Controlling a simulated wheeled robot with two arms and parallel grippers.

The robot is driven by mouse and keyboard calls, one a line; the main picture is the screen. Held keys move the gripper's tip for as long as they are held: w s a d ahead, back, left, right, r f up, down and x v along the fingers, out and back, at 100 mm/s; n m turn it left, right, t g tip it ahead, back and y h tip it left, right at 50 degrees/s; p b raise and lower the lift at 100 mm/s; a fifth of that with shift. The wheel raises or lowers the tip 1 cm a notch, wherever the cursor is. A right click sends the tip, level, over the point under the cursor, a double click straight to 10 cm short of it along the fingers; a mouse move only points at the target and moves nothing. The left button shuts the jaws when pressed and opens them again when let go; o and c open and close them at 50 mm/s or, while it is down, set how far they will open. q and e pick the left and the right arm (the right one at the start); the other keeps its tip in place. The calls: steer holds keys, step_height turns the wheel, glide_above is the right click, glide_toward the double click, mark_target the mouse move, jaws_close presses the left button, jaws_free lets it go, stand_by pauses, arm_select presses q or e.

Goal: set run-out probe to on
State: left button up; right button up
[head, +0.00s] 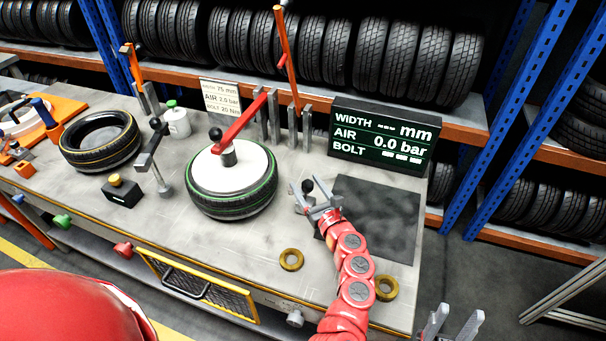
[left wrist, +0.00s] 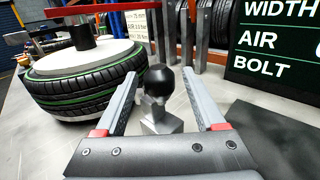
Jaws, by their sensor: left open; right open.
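A small switch-like lever with a black ball knob (head: 308,186) stands on the bench right of the tyre. I take it for the run-out probe control, but no label shows. In the left wrist view the black knob (left wrist: 159,80) sits on a grey block base (left wrist: 161,122). My left gripper (head: 305,190) is open, with its fingers on either side of the knob; it also shows open in the left wrist view (left wrist: 165,88). I cannot tell whether they touch it. My right gripper (head: 453,322) is open and empty at the bottom right, off the bench.
A tyre with a green stripe (head: 235,203) lies under a red arm (head: 240,122) left of my left gripper. A display (head: 382,136) reads AIR 0.0 bar, with dashes for WIDTH and BOLT. A dark mat (head: 385,215) and brass rings (head: 291,260) lie nearby. Tyre racks stand behind.

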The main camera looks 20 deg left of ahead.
arm_select(q)
jaws_close()
stand_by(0.4)
stand_by(1.1)
